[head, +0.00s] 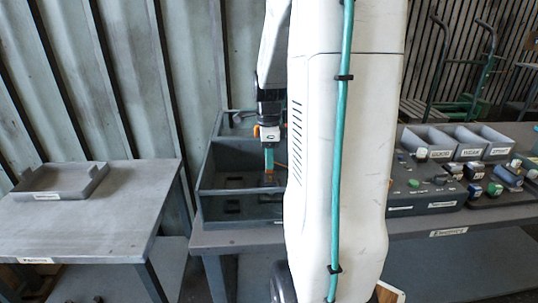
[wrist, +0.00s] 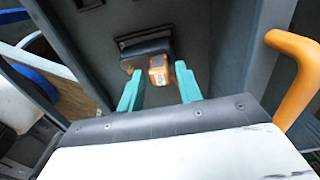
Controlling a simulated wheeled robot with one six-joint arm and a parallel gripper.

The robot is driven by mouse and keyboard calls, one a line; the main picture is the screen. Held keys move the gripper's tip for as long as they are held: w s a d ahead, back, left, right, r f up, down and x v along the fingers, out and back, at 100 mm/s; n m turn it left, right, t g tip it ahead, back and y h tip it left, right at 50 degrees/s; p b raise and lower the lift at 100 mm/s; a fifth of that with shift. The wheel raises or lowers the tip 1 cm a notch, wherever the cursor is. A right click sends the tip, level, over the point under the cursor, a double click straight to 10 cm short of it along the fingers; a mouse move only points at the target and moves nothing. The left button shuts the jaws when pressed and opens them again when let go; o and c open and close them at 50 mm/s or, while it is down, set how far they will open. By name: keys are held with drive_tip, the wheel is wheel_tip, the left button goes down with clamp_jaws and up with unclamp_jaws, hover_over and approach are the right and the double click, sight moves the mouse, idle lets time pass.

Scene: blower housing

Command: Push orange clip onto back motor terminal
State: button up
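The orange clip (wrist: 158,70) sits at the front of a dark block (wrist: 145,48) on a grey wall. I cannot tell if the clip is seated on a terminal or only touching the block. My gripper (wrist: 158,78) has two teal fingers spread apart, one on each side of the clip, with a gap visible on both sides. My arm's white column hides the housing's right part.
Grey walls of the housing stand close around my gripper. An orange curved bar (wrist: 295,75) is at the right of the wrist view. Right of my column is a panel (head: 425,195) with several coloured parts and labelled bins (head: 470,152). A side table (head: 90,220) holds a shallow tray (head: 88,186).

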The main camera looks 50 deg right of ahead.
drive_tip(key=shift+o, duration=0.5)
drive_tip(key=shift+r, duration=0.15)
wheel_tip(320, 180, up, 8)
drive_tip(key=shift+f, duration=0.2)
idle(0.4)
